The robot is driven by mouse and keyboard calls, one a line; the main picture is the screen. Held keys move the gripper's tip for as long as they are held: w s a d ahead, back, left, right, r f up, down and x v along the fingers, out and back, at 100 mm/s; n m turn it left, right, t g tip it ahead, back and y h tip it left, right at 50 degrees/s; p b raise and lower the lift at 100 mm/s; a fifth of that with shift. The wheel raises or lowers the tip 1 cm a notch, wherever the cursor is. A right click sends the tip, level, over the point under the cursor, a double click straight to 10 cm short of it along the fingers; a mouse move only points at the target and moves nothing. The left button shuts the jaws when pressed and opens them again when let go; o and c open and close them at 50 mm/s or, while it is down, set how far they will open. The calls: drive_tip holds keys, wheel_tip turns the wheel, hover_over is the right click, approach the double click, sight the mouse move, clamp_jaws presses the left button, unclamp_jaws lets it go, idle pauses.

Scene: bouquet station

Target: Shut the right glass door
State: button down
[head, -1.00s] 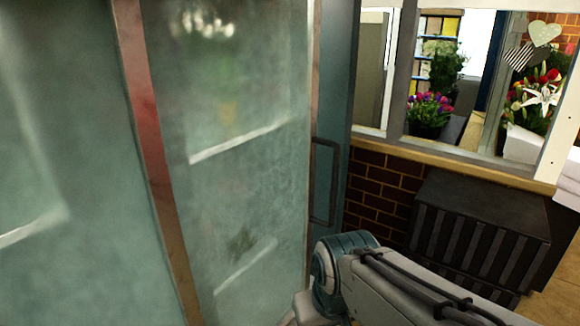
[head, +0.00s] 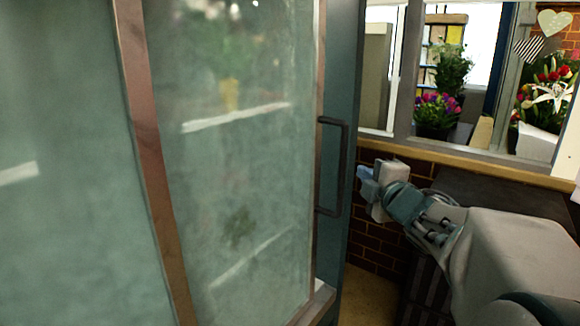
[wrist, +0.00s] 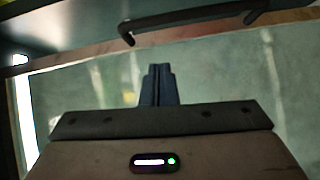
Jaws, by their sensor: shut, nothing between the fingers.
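A tall glass-panelled cabinet (head: 148,130) with reddish-brown framing fills the left of the head view. At its right edge is a narrow dark teal panel (head: 342,60), seen nearly edge-on, with a dark bar handle (head: 345,165). I cannot tell whether this panel is the right glass door, or how far it stands open. My gripper (head: 366,188) is just right of the handle in the picture, shut and empty. In the wrist view, the closed fingers (wrist: 158,70) point toward the handle (wrist: 190,20), with a gap between them. Cloudy glass (wrist: 230,80) lies behind the fingers.
A brick wall (head: 380,240) with a wooden ledge (head: 470,160) stands behind my arm. Flower pots (head: 436,115) show beyond the window. A dark slatted box (head: 480,200) is partly hidden by my arm. A little floor (head: 370,295) shows between cabinet and wall.

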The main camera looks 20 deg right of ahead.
drive_tip(key=w+d+n+y, duration=0.1)
drive_tip(key=w+n, duration=0.1)
drive_tip(key=w, duration=1)
drive_tip(key=shift+w+d+p, duration=0.3)
drive_tip(key=shift+w+d, duration=0.05)
drive_tip(key=shift+w, duration=0.05)
drive_tip(key=shift+f, duration=0.1)
